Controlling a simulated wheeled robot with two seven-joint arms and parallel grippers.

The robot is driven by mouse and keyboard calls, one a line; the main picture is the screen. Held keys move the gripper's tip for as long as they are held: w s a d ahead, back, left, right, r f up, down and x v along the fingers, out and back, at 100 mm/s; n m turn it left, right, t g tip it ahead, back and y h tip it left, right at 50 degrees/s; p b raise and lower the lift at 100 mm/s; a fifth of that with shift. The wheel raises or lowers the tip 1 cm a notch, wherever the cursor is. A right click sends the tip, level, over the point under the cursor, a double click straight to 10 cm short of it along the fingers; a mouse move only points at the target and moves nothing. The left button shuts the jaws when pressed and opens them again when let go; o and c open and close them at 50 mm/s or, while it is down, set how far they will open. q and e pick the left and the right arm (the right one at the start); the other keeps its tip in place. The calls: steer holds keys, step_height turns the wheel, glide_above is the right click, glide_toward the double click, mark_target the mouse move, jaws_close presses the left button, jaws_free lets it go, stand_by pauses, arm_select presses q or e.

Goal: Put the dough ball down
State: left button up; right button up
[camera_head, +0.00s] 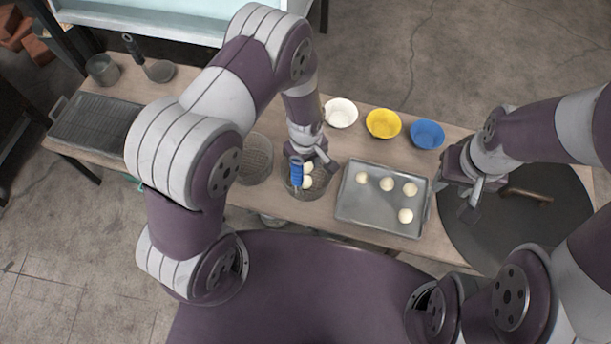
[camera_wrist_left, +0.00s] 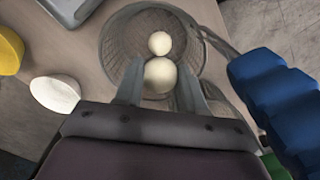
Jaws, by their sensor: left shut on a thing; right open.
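My left gripper (camera_head: 309,163) is shut on a pale dough ball (camera_wrist_left: 159,75), inside or just above the mouth of a round wire basket (camera_wrist_left: 112,50) with a blue handle (camera_head: 296,172). A second dough ball (camera_wrist_left: 159,43) lies in the basket just beyond the held one. In the head view the held ball (camera_head: 308,167) shows above the second. I cannot tell whether the held ball touches the basket. My right gripper (camera_head: 470,197) is open and empty, beside the right edge of the metal tray (camera_head: 352,209).
Several dough balls lie on the tray. White (camera_head: 341,113), yellow (camera_head: 383,124) and blue (camera_head: 427,134) bowls stand behind it. Another wire basket (camera_head: 254,160) is to the left. A round dark surface with a wooden-handled tool (camera_head: 527,194) is at the right.

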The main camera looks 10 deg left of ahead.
mark_target(306, 179)
arm_select(q)
steer(key=shift+f+b, duration=0.85)
steer(key=shift+f, duration=1.8)
steer(key=shift+f, duration=0.1)
steer(key=shift+f, duration=0.2)
steer(key=o, duration=0.7)
steer(key=shift+o, duration=0.2)
